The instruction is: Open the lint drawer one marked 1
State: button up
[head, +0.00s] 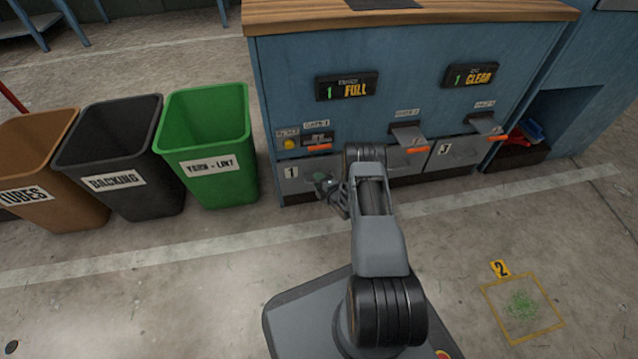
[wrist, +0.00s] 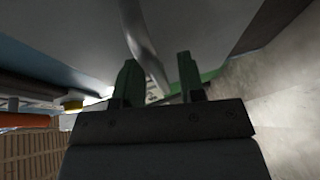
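The lint drawer marked 1 (head: 293,174) is a grey front low at the left of the blue cabinet (head: 400,60). It looks closed, flush with the cabinet. My gripper (head: 322,180) is at the right part of this drawer front, and my arm hides part of that area. In the wrist view my gripper (wrist: 157,72) has its two dark green fingers apart. A grey curved bar (wrist: 145,45), which looks like the drawer's handle, runs between the fingers with space visible on both sides. I cannot tell whether either finger touches it.
Above drawer 1 are a yellow button (head: 289,143) and an orange-tipped latch (head: 319,147). Drawer 3 (head: 444,152) is to the right. A green bin (head: 208,150) stands close left of the cabinet, beside a black bin (head: 112,155). A marked floor square (head: 521,307) lies front right.

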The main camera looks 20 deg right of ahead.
jog(key=shift+c, duration=0.3)
grip_shut()
dwell(0.3)
